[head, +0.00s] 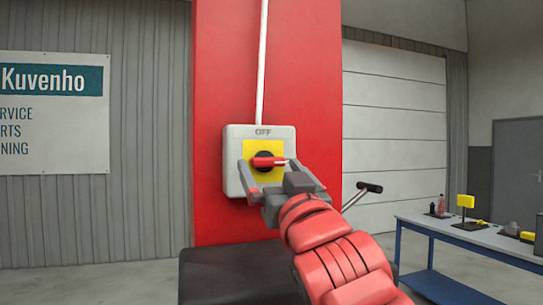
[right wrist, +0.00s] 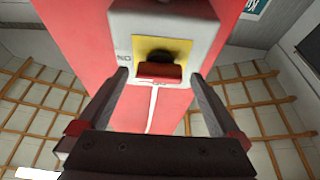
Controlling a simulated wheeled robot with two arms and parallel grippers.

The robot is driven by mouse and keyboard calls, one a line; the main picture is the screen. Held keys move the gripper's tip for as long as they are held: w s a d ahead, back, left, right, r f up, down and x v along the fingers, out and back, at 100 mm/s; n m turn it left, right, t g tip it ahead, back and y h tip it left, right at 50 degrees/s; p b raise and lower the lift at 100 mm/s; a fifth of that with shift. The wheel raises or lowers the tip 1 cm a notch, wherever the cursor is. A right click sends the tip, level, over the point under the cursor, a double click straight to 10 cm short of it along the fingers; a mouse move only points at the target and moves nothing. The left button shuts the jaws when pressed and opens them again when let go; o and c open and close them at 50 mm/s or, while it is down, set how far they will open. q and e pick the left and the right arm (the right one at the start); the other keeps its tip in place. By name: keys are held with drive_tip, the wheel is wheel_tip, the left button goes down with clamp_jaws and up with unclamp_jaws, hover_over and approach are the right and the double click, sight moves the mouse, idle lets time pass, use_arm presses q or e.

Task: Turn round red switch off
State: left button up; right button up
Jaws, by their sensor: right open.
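The round red switch (head: 268,161) has a red handle on a dark base over a yellow plate. It sits on a light grey box (head: 233,180) marked OFF at its top, fixed to a red column. The handle lies about level in the head view. My right gripper (head: 266,172) is in front of the box, its fingers open and spread to either side of the handle. In the right wrist view, the red handle (right wrist: 159,71) shows between the two open fingertips (right wrist: 159,76), with a gap on both sides. I cannot tell any contact. My left gripper is not in view.
The red column (head: 222,50) stands behind the box, with a white conduit (head: 262,60) running up from it. A blue-framed table (head: 470,238) with several small items stands at the right. A dark surface (head: 235,275) lies low in front of the column.

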drive_tip(key=shift+w+a+r, duration=0.1)
drive_tip(key=shift+w+r, duration=0.05)
drive_tip(key=shift+w, duration=0.15)
drive_tip(key=c, duration=1.3)
